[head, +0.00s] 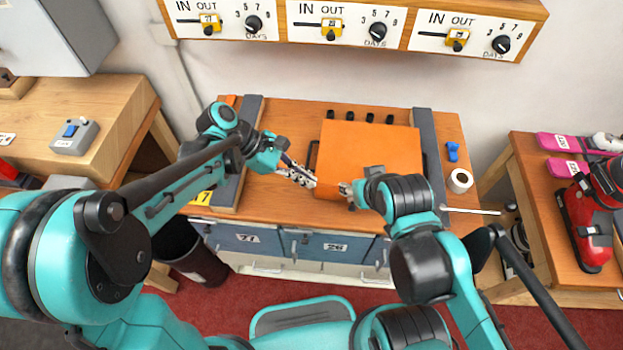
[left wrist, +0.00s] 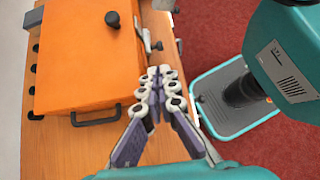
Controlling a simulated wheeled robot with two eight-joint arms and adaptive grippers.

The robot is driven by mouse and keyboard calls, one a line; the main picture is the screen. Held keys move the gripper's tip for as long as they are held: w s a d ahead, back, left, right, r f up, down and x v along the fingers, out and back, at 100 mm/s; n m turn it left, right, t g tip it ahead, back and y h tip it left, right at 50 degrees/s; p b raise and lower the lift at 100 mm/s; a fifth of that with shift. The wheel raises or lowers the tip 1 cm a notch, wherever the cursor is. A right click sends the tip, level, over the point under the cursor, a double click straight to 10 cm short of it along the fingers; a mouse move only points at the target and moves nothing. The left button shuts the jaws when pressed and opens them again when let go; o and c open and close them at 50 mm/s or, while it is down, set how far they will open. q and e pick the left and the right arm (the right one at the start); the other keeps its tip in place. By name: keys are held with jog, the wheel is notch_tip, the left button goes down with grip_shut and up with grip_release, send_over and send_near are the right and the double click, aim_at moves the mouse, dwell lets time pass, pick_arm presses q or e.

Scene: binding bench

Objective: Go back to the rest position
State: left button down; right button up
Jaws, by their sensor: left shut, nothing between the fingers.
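My left gripper (head: 312,182) comes in from the left and is shut and empty, near the front left corner of an orange box (head: 370,146) on the bench. In the left wrist view its fingertips (left wrist: 160,85) are together with nothing between them, and the orange box (left wrist: 85,60) lies to their left. My right gripper (head: 346,190) is at the front of the box, partly hidden by its own wrist. I cannot tell whether it is open or touches the box.
The wooden bench (head: 280,118) has grey rails at both sides. A white tape roll (head: 460,181) and a blue clip (head: 453,152) lie at its right. A control panel (head: 340,24) hangs above. Side tables stand left and right. A dark bin (head: 195,262) stands on the floor.

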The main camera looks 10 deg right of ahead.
dwell(0.4)
pick_arm(q)
jog(key=s+a+m+t+y, duration=0.2)
jog(key=a+m+t+y, duration=0.1)
jog(key=a, duration=0.5)
jog(key=s+a+m+t+y+b, duration=0.1)
jog(key=s+a+m+t+y, duration=0.1)
jog(key=a+m, duration=0.4)
jog(key=s+a+m+t+y+b, duration=0.1)
jog(key=a+m+t, duration=0.4)
jog(key=a, duration=0.5)
jog(key=s+r+y, duration=0.1)
jog(key=y, duration=0.1)
jog(key=shift+a+y, duration=0.25)
jog(key=shift+y, duration=0.15)
